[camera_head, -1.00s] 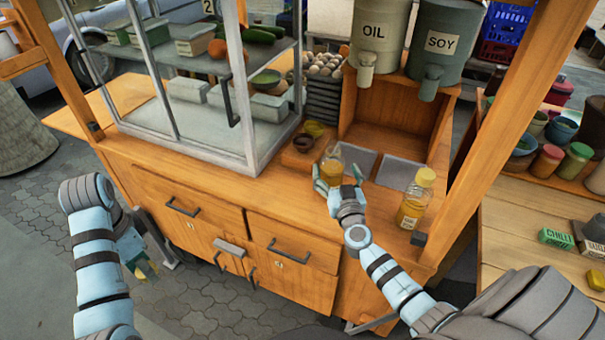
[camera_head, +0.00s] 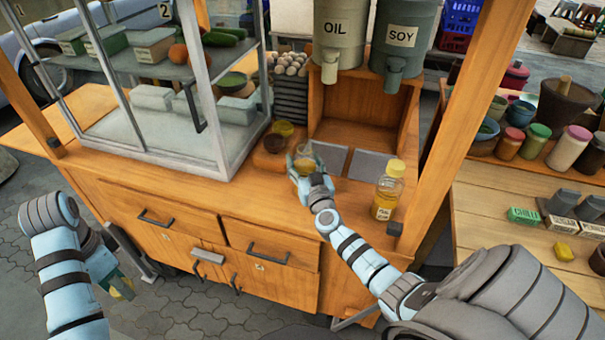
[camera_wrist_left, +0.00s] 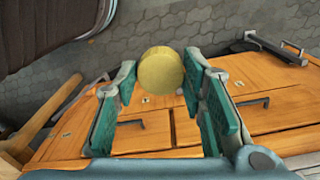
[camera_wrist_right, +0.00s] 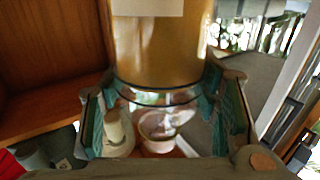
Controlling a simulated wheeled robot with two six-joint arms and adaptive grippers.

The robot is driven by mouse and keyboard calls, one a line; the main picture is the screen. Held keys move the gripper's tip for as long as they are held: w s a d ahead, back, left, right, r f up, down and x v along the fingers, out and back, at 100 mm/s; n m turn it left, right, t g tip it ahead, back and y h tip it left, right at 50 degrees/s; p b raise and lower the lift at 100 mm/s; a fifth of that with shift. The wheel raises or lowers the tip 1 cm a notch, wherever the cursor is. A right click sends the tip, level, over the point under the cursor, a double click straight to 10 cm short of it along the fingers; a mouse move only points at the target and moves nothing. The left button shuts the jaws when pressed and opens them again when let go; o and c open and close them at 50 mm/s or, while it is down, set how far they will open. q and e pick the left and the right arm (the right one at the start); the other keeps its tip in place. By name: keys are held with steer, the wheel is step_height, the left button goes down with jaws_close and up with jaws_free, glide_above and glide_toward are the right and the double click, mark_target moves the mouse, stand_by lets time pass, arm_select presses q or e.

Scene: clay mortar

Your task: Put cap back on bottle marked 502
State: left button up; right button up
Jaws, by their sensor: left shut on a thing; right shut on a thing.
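An open bottle of amber liquid (camera_head: 305,158) is held upright in my right gripper (camera_head: 302,172) over the cart counter; I cannot tell whether it touches the counter. Its body also fills the upper middle of the right wrist view (camera_wrist_right: 160,50), with the right fingers on both sides. A round yellow cap (camera_wrist_left: 160,70) sits between the fingertips of my left gripper (camera_wrist_left: 165,88), which is shut on it. In the head view my left gripper (camera_head: 115,280) is low on the left, in front of the cart. No 502 marking is legible.
A second amber bottle (camera_head: 388,192) with a yellow cap stands at the counter's right. A glass case (camera_head: 190,110) stands left, oil (camera_head: 338,32) and soy (camera_head: 402,40) dispensers behind. A side table (camera_head: 490,200) is right.

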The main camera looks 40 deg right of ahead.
arm_select(q)
steer(key=shift+r, duration=0.1)
arm_select(e)
steer(key=shift+r, duration=0.15)
